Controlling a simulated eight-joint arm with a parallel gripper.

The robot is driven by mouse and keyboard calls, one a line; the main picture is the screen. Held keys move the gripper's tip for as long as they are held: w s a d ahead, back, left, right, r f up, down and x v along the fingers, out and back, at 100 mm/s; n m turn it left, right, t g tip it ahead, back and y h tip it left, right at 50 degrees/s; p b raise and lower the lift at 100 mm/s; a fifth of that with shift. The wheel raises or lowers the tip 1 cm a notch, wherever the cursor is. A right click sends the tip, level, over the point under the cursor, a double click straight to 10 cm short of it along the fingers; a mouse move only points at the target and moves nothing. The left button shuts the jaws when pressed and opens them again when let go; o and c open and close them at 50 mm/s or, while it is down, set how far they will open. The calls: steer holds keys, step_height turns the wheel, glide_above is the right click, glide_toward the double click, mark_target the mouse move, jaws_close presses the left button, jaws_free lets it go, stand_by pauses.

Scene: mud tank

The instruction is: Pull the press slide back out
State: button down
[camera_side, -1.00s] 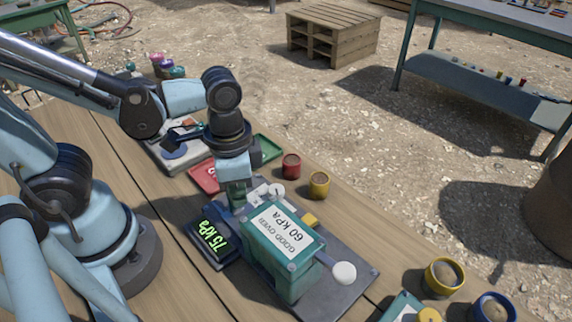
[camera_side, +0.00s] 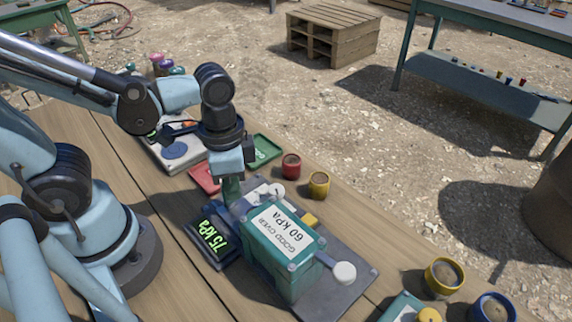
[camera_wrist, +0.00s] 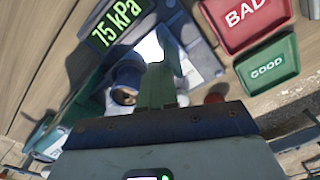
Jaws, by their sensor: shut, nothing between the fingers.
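The press is a teal box (camera_side: 283,252) labelled "GOOD OVER 60 kPa" on a dark grey base plate (camera_side: 345,300). A white round knob (camera_side: 344,273) on a short bar sticks out at its right end. A second pale knob (camera_side: 277,190) stands behind the box. My gripper (camera_side: 231,200) points down at the box's left end, its fingers shut and empty. In the wrist view, the green fingers (camera_wrist: 157,72) are together, beside a dark blue cylinder (camera_wrist: 127,78) with a brown end. I cannot tell whether the fingers touch the press, or which part is the slide.
A pressure display (camera_side: 213,237) reads 75 kPa, left of the press. A red BAD tray (camera_wrist: 245,18) and a green GOOD tray (camera_wrist: 268,66) lie beyond. Red (camera_side: 291,166) and yellow (camera_side: 319,185) pots stand behind the press. More pots stand at the right.

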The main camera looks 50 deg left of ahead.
steer(key=shift+a, duration=1.15)
steer(key=shift+d, duration=0.6)
step_height(320, 180, up, 7)
stand_by(0.8)
